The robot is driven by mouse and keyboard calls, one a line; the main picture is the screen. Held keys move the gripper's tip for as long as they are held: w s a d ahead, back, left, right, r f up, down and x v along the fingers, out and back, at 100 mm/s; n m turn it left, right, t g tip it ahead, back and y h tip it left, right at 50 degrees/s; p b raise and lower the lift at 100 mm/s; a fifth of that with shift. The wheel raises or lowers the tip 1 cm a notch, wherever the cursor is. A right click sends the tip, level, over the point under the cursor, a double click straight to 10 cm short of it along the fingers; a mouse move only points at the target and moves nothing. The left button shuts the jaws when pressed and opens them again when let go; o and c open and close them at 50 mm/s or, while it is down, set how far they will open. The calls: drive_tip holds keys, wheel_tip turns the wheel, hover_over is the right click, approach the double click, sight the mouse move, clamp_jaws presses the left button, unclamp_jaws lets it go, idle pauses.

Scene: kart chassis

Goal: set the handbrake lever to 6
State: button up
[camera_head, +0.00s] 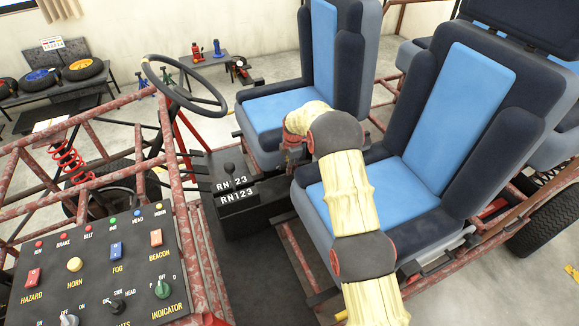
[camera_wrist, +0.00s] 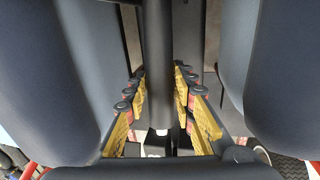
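In the wrist view a dark round bar (camera_wrist: 158,60), seemingly the handbrake lever, runs from the top of the picture down between my fingers. My gripper (camera_wrist: 161,95) has its yellow-padded fingers on both sides of this bar, close to it. I cannot tell whether the pads touch it. In the head view my gripper (camera_head: 290,157) reaches down between the two seats, near the centre console. The lever and its scale cannot be made out there, as my arm and the seats cover that spot.
Blue seats stand close on both sides, the left seat (camera_head: 275,118) and the right seat (camera_head: 450,125). The steering wheel (camera_head: 205,100) and switch panel (camera_head: 95,265) are further left.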

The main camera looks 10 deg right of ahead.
clamp_jaws()
idle(0.5)
drive_tip(key=shift+w+d+r, duration=0.1)
drive_tip(key=shift+d+r, duration=0.1)
drive_tip(key=shift+r, duration=0.45)
drive_tip(key=w+d+r+y+p, duration=0.1)
drive_tip(key=d+r+y, duration=0.2)
drive_tip(key=r, duration=0.4)
drive_tip(key=w+d+r+g+y+p, duration=0.1)
drive_tip(key=d+r+y+p, duration=0.1)
drive_tip(key=d+r+y, duration=0.2)
drive_tip(key=shift+d+r+m, duration=0.4)
drive_tip(key=shift+d+r, duration=0.8)
drive_tip(key=shift+r, duration=0.8)
drive_tip(key=shift+s, duration=0.1)
drive_tip(key=shift+o, duration=2.3)
unclamp_jaws()
drive_tip(key=shift+f, duration=0.1)
drive_tip(key=shift+o, duration=0.2)
